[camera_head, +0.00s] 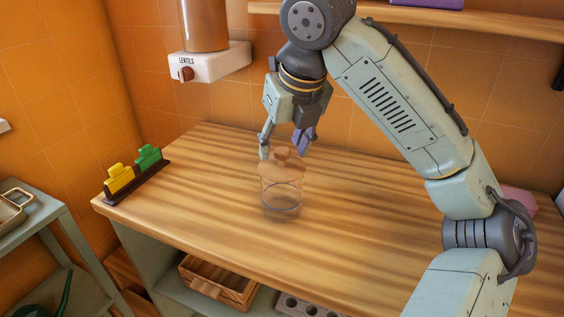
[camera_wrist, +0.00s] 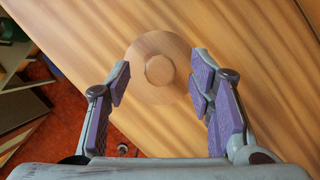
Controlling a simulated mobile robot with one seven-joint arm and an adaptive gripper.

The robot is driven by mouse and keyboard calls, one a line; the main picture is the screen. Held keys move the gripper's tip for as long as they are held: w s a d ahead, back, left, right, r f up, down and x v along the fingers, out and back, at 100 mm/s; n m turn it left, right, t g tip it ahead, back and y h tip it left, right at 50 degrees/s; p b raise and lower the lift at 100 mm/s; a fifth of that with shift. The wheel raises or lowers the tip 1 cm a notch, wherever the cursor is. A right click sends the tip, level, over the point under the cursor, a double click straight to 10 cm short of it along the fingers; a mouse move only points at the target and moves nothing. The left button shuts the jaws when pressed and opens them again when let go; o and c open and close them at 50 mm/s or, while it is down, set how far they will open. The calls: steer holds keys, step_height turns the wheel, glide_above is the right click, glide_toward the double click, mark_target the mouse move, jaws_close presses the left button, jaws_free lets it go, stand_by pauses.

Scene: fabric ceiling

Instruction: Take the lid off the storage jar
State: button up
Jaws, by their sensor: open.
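The storage jar (camera_head: 282,203) is clear glass and stands upright on the wooden counter. Its round wooden lid (camera_head: 281,170) with a knob (camera_head: 284,154) sits on top of it. In the wrist view the lid (camera_wrist: 149,88) shows from above, with its round knob (camera_wrist: 160,70) near the middle. My gripper (camera_head: 283,153) is open and empty above the lid. In the wrist view the fingertips of my gripper (camera_wrist: 161,70) stand on either side of the knob, apart from it. The jar's glass body is hidden under the lid there.
A lentils dispenser (camera_head: 210,62) hangs on the wall at the back left. A dark rack (camera_head: 138,182) with a yellow clip (camera_head: 119,178) and a green clip (camera_head: 148,157) stands at the counter's left edge. The counter (camera_head: 205,180) around the jar is clear. A wooden crate (camera_head: 232,292) sits below.

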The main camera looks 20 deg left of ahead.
steer(key=shift+x, duration=1.1)
steer(key=c, duration=1.1)
